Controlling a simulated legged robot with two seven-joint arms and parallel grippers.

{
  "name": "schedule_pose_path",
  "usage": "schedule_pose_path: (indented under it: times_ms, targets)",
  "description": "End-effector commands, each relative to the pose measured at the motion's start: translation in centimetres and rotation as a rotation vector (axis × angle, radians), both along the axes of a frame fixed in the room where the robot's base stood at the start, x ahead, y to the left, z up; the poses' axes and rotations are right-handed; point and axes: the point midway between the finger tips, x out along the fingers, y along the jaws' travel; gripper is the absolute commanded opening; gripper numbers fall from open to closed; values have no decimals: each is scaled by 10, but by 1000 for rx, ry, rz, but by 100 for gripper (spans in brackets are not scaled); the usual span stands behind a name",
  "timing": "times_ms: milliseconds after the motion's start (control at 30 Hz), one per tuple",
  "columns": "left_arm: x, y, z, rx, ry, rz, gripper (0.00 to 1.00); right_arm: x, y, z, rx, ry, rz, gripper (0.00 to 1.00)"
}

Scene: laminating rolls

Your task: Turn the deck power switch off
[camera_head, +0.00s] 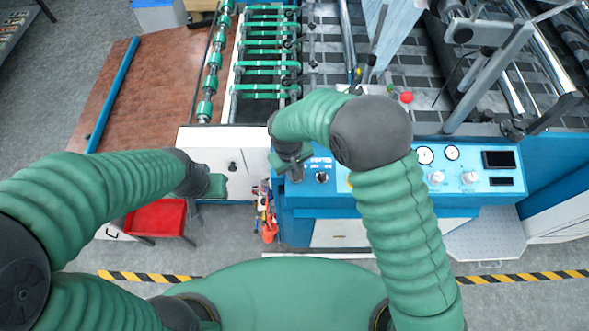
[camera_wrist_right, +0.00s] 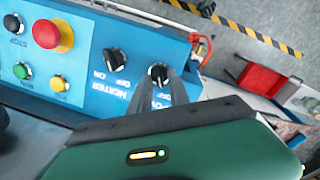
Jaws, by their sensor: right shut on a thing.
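The deck power switch is a black rotary knob (camera_wrist_right: 159,73) at the end of the blue control panel (camera_head: 375,178), labelled ON and OFF. My right gripper (camera_head: 296,176) is at the panel's left end, its fingers closed on this knob; it also shows in the right wrist view (camera_wrist_right: 158,85). In the head view the gripper hides the knob. The fingers cover part of the label, and I cannot tell which way the knob points. My left gripper (camera_head: 216,186) hangs left of the panel, away from it; its fingers are not clear.
The similar HEATER knob (camera_wrist_right: 115,60) is right beside the power knob; it also shows in the head view (camera_head: 322,177). A red emergency button (camera_wrist_right: 53,35) and green and yellow buttons are further along.

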Motion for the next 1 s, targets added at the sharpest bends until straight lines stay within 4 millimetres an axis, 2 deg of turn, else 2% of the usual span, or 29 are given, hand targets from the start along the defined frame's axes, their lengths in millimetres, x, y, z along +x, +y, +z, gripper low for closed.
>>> schedule_pose_path:
  times_ms: [100, 133, 200, 433, 533, 667, 1000]
  targets:
    - [0, 0, -1, 0, 0, 0, 36, -6, -1, -4, -6, 15, -1, 0]
    - [0, 0, -1, 0, 0, 0, 36, -6, -1, -4, -6, 15, -1, 25]
    - [0, 0, -1, 0, 0, 0, 36, -5, -1, -4, -4, 14, -1, 31]
    - [0, 0, -1, 0, 0, 0, 36, -2, 0, -1, -3, 6, -2, 31]
    - [0, 0, -3, 0, 0, 0, 36, -1, 1, 7, 0, 3, -2, 31]
    - [0, 0, -9, 0, 0, 0, 36, -2, 5, 35, 2, 0, -2, 31]
    - [0, 0, -22, 0, 0, 0, 36, -8, 15, 132, -1, 5, -1, 31]
